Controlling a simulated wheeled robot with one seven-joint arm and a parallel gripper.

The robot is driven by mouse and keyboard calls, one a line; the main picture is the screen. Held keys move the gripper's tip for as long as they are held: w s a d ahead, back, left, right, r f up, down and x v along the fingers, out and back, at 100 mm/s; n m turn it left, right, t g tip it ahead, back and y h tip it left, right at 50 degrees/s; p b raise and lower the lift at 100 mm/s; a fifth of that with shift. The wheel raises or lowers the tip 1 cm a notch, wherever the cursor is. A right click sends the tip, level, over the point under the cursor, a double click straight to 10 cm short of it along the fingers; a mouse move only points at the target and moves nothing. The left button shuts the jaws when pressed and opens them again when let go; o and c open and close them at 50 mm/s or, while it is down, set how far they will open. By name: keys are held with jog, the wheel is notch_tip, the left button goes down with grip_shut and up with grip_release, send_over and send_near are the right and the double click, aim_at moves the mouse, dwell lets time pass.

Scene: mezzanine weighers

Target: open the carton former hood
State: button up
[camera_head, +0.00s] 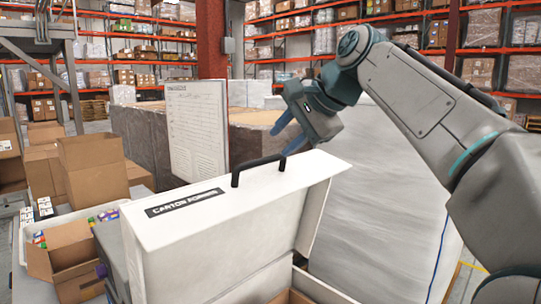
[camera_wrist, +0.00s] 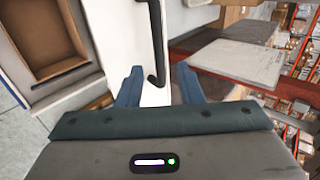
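The carton former hood (camera_head: 235,235) is a white lid with a "CARTON FORMER" label (camera_head: 186,202) and a black bar handle (camera_head: 259,164) on its upper face. It stands raised, with an opening and brown cardboard (camera_head: 291,297) showing below its right side. My gripper (camera_head: 291,131) is open and empty, above and right of the handle, apparently apart from it. In the wrist view the blue fingers (camera_wrist: 158,84) lie on either side of the handle's near end (camera_wrist: 157,45) in the picture. The hood's hinge is not clear to see.
An open brown carton (camera_head: 92,165) and a bin of small coloured packs (camera_head: 38,240) stand at the left. A printed sheet on a board (camera_head: 197,127) stands behind the hood. A large wrapped white load (camera_head: 385,200) is close behind my arm.

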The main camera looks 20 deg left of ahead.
jog(key=v, duration=0.4)
jog(key=shift+r, duration=0.1)
jog(key=s+d+f+n+h+b, duration=0.1)
jog(key=s+d+f+h, duration=0.2)
jog(key=f, duration=1.1)
jog(key=s+d+f+n+h+b, duration=0.2)
jog(key=s+d+f, duration=0.8)
jog(key=d+f, duration=0.5)
jog(key=s+d+f+n+h+b, duration=0.2)
jog(key=s+d+f, duration=0.4)
jog(key=f, duration=0.8)
jog(key=d+h, duration=0.1)
jog(key=d, duration=0.2)
jog(key=shift+s+d+f+g+h, duration=0.2)
jog(key=shift+s+g+h, duration=0.1)
